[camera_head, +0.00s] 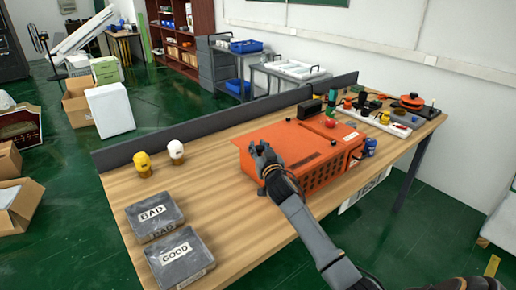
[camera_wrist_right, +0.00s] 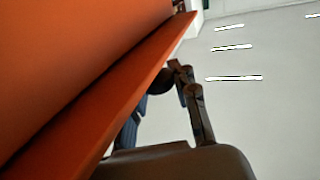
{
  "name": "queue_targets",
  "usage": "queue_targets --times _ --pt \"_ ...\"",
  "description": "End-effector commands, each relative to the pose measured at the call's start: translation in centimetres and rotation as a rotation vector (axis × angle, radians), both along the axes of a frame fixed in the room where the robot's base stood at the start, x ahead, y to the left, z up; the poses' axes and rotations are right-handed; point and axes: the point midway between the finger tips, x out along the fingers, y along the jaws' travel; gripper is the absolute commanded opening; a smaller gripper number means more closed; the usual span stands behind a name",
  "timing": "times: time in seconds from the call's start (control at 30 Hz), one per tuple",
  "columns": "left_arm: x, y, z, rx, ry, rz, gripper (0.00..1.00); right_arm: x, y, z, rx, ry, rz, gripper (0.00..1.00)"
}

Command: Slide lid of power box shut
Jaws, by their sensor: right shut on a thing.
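The orange power box (camera_head: 320,171) stands on the wooden table, with dark vent slots in its near side. Its orange lid (camera_head: 298,138) lies flat over the top; how far it is open is hard to tell. My right gripper (camera_head: 261,158) is at the left end of the box, shut on the lid's edge. In the right wrist view the orange lid (camera_wrist_right: 110,95) fills the left side, with my right gripper's fingers (camera_wrist_right: 183,88) beside its edge; the exact contact is hidden. My left gripper is not in view.
Dark trays marked BAD (camera_head: 154,215) and GOOD (camera_head: 180,258) lie at the table's near left. A yellow bulb (camera_head: 143,163) and a white bulb (camera_head: 176,151) stand behind them. A power strip (camera_head: 376,122) and small parts crowd the right end. A grey barrier (camera_head: 220,123) runs along the back.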

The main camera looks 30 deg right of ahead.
Motion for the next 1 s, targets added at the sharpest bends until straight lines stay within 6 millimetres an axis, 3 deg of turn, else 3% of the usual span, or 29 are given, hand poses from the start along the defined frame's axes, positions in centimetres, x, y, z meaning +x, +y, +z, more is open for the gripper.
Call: queue_targets --times 0.03,0.2,0.5,0.53,0.63,1.0 --pt "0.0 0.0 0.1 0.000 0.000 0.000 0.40 0.0 -1.4 0.0 -0.004 0.004 -0.009 0.00" --pt "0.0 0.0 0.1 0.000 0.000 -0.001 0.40 0.1 -3.6 0.1 -0.002 0.003 -0.010 0.00" --pt "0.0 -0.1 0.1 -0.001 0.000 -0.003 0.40 0.1 -3.9 -0.1 -0.002 0.004 -0.011 0.00" --pt "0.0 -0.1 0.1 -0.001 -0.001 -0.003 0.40 0.1 -3.9 -0.1 -0.003 0.004 -0.011 0.30" --pt "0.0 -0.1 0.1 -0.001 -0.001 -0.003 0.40 0.1 -3.9 -0.1 -0.002 0.004 -0.010 0.50" --pt "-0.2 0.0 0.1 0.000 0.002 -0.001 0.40 0.0 -3.6 0.0 -0.002 0.002 -0.007 0.51"
